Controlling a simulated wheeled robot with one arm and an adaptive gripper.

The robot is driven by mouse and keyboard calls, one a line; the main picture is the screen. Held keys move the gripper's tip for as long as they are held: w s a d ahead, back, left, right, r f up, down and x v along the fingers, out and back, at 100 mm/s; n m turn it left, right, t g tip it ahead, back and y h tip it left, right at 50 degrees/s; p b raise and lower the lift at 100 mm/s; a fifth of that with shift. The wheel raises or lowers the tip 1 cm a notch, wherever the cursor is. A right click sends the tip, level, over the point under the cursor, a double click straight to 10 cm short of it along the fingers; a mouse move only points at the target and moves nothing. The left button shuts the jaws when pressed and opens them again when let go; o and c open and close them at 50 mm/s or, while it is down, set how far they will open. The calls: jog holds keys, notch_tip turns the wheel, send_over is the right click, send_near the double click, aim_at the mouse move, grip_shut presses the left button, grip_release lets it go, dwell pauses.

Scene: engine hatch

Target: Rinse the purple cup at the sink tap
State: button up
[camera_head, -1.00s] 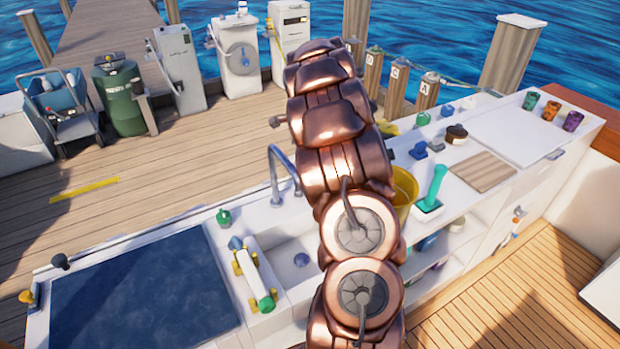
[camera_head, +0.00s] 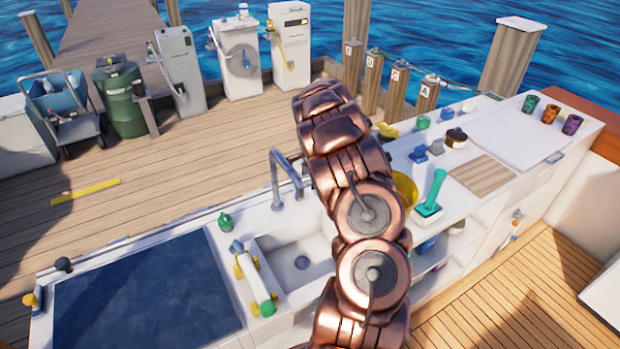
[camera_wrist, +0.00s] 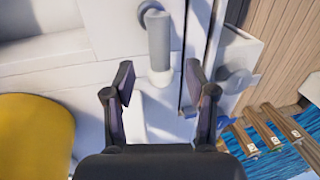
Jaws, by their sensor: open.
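The purple cup (camera_head: 572,124) stands upright at the far right end of the counter, rightmost in a row of three patterned cups. The sink (camera_head: 280,240) is in the middle of the counter, with a grey curved tap (camera_head: 278,180) at its back edge. The tap and sink are left of my arm. My gripper (camera_wrist: 158,85) is open and empty in the wrist view; my arm hides it in the head view. A pale grey cylinder (camera_wrist: 158,35) lies beyond the fingertips; I cannot tell what it is. The purple cup does not show in the wrist view.
A yellow bucket (camera_head: 405,187) stands behind my arm and shows at left in the wrist view (camera_wrist: 32,140). A green brush (camera_head: 433,190), a wooden board (camera_head: 484,173) and small items crowd the counter. A white surface (camera_head: 515,135) beside the cups is clear.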

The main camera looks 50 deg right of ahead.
jog(key=shift+w+f, duration=0.15)
jog(key=shift+f, duration=0.8)
grip_shut()
